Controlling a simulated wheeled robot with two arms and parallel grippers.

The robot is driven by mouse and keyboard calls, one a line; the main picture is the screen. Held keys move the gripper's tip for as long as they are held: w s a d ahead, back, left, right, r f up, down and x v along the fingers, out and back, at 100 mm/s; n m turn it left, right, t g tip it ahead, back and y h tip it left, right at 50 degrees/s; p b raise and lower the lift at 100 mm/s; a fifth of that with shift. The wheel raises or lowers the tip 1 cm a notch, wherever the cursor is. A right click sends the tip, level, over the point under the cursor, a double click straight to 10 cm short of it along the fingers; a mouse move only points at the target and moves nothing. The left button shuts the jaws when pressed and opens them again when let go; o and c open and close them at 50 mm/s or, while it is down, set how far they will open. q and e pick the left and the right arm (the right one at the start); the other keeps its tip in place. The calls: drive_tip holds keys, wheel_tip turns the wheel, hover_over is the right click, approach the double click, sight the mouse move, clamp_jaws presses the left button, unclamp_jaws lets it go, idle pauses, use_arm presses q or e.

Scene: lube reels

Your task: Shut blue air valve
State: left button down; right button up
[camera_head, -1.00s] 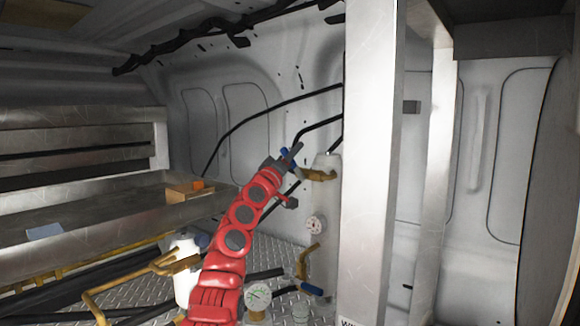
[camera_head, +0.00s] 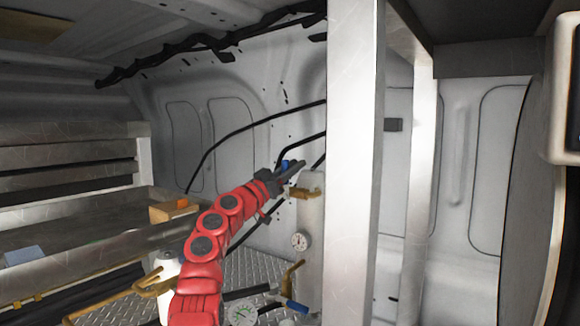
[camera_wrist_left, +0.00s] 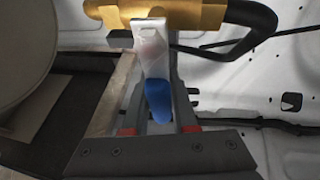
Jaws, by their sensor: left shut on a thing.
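The blue air valve handle (camera_head: 286,165) shows beside my left gripper (camera_head: 294,172), near the brass fitting (camera_head: 305,192) at the top of the grey upright tank (camera_head: 311,225). In the left wrist view the blue handle (camera_wrist_left: 160,100) sits between the fingers, on a pale metal lever (camera_wrist_left: 150,48) below the brass fitting (camera_wrist_left: 170,14). My left gripper is shut on the handle. In the head view its fingers partly hide the handle. My right gripper is not in view.
A metal post (camera_head: 353,170) stands just right of the tank. A black hose (camera_head: 240,130) runs along the white wall. Metal shelves (camera_head: 70,180) are on the left.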

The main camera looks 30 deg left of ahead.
use_arm(q)
drive_tip(key=shift+d, duration=0.1)
idle(0.4)
drive_tip(key=c, duration=0.7)
unclamp_jaws()
drive_tip(key=shift+w, duration=0.1)
drive_tip(key=b+v, duration=0.4)
drive_tip(key=v, duration=1.3)
drive_tip(key=shift+s, duration=0.25)
drive_tip(key=shift+f, duration=0.1)
